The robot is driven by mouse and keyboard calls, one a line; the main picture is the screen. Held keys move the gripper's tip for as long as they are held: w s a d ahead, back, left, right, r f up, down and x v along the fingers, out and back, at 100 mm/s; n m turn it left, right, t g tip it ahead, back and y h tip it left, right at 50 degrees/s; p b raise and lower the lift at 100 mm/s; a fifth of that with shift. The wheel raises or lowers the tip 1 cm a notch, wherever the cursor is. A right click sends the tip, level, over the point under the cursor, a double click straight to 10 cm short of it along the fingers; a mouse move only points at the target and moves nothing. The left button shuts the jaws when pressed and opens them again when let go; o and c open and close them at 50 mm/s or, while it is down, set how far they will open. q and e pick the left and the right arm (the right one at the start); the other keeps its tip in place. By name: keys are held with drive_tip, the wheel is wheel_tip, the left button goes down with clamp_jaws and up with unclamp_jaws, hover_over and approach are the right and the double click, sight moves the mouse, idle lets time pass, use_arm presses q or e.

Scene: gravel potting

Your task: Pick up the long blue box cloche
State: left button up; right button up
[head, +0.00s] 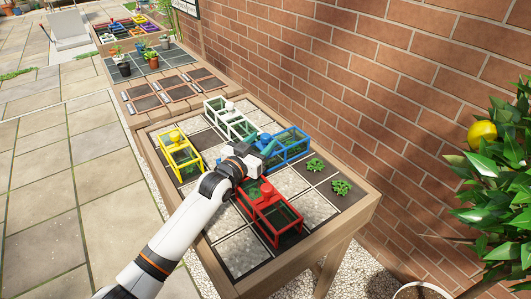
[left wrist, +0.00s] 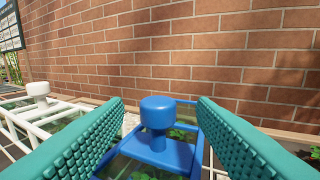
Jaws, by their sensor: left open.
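The long blue box cloche (head: 289,148) stands on the raised planter's far side, next to the brick wall, with green plants under its clear panes. Its round blue knob shows in the left wrist view (left wrist: 158,112), standing upright between my fingers. My left gripper (head: 264,146) is open at the knob end of the cloche. In the left wrist view its two teal ridged fingers (left wrist: 160,130) lie either side of the knob, with visible gaps and no contact. My arm hides part of the cloche's near end. My right gripper is not in view.
A white cloche (head: 232,120) stands left of the blue one, a yellow cloche (head: 180,154) further left, and a red cloche (head: 270,212) in front. Two bare plants (head: 341,187) grow at right. A brick wall (head: 400,100) rises close behind the planter.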

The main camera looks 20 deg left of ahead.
sight(263, 139)
use_arm(q)
drive_tip(key=shift+x, duration=1.6)
clamp_jaws()
